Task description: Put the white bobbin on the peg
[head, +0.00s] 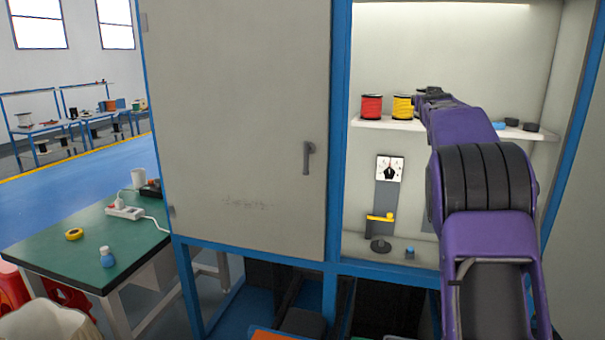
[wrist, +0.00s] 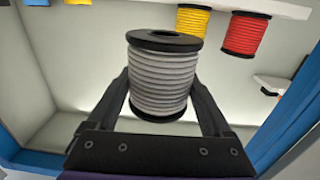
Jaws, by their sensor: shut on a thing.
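The white bobbin (wrist: 162,78), pale grey-white cable wound between black flanges, is between the two dark fingers of my gripper (wrist: 163,92) in the wrist view. The fingers are shut on its sides. In the head view my gripper (head: 435,97) is at the shelf, right of the yellow bobbin (head: 403,107). The white bobbin is hidden there or too small to make out. No peg can be made out for certain.
The white shelf (head: 400,126) holds a red bobbin (head: 371,107) left of the yellow one, and small blue and black items (head: 531,127) at the right. A dial (head: 390,169) is below the shelf. The closed cabinet door (head: 245,130) and blue frame post (head: 338,150) bound the opening's left.

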